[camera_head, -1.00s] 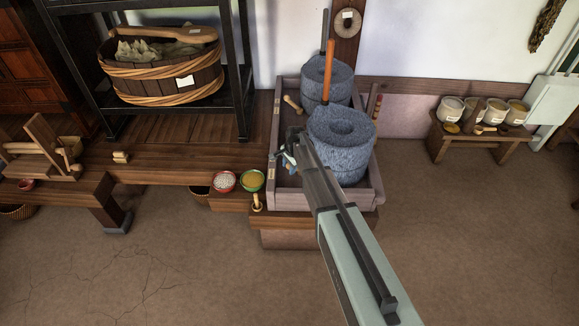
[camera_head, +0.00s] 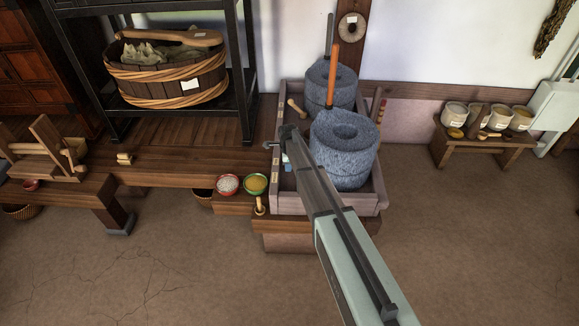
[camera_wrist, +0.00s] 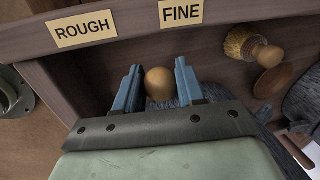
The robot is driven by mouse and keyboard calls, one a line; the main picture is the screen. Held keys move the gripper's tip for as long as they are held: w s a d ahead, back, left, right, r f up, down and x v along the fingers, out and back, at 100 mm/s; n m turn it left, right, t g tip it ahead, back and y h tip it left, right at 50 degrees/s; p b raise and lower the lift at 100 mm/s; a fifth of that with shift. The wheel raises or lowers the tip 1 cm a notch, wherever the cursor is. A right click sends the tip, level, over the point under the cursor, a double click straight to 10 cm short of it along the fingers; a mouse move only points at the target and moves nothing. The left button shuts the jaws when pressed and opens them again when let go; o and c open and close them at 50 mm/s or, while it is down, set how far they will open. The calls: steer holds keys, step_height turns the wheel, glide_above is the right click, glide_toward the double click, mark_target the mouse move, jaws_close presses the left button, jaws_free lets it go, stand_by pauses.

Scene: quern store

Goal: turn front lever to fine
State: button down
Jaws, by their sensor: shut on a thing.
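The lever's rounded wooden knob (camera_wrist: 158,84) is between the two blue fingers of my gripper (camera_wrist: 158,88) in the wrist view; the gripper is shut on it. The knob is below the wooden tray wall that carries the ROUGH label (camera_wrist: 82,28) and the FINE label (camera_wrist: 180,12). In that picture it lies between the labels, closer to FINE. In the head view my gripper (camera_head: 283,156) is at the left side of the tray (camera_head: 300,205), beside the front stone quern (camera_head: 342,165). My arm hides the lever there.
A wooden-handled brush (camera_wrist: 262,52) lies inside the tray.

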steer(key=shift+w+a+m+h, duration=0.1)
steer(key=shift+w+m+h, duration=0.2)
steer(key=shift+w+m, duration=1.05)
steer(key=shift+s+m, duration=0.15)
steer(key=shift+m, duration=0.2)
steer(key=c, duration=0.7)
jaws_free()
steer(key=shift+s, duration=0.1)
steer(key=r, duration=0.4)
steer(key=s+r, duration=0.1)
steer(key=r, duration=0.4)
steer(key=s+r, duration=0.1)
steer(key=r, duration=0.3)
steer(key=shift+s+a+r, duration=0.25)
steer(key=shift+r, duration=0.05)
